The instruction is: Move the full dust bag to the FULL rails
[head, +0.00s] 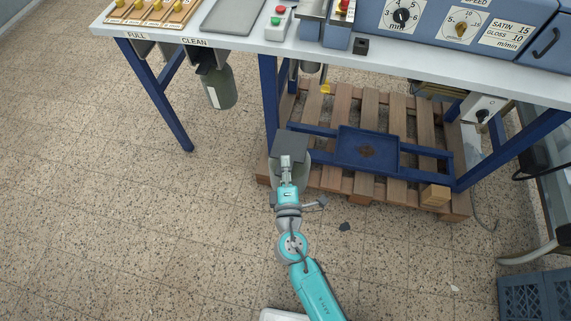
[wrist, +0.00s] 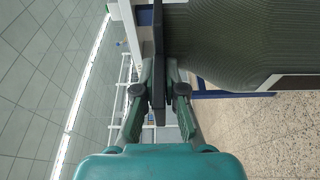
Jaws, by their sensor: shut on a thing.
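My gripper (head: 287,160) is shut on the dark square collar plate of a dust bag (head: 291,142), held in front of the table's legs. In the wrist view my gripper (wrist: 159,88) has its fingers on either side of the plate's edge, and the bag's ribbed grey-green body (wrist: 235,40) extends to the right with a pale label strip. In the head view my gripper and arm hide much of the bag. The FULL rails (head: 141,46) are under the table's left front edge, beneath the FULL label, and look empty. Their inside is mostly hidden.
Beside them, a green-grey bag (head: 220,88) with a white label hangs under the CLEAN label. A blue table leg (head: 160,95) stands left of it. A wooden pallet (head: 360,190) with a blue tray (head: 368,166) lies below the table. The tiled floor at left is clear.

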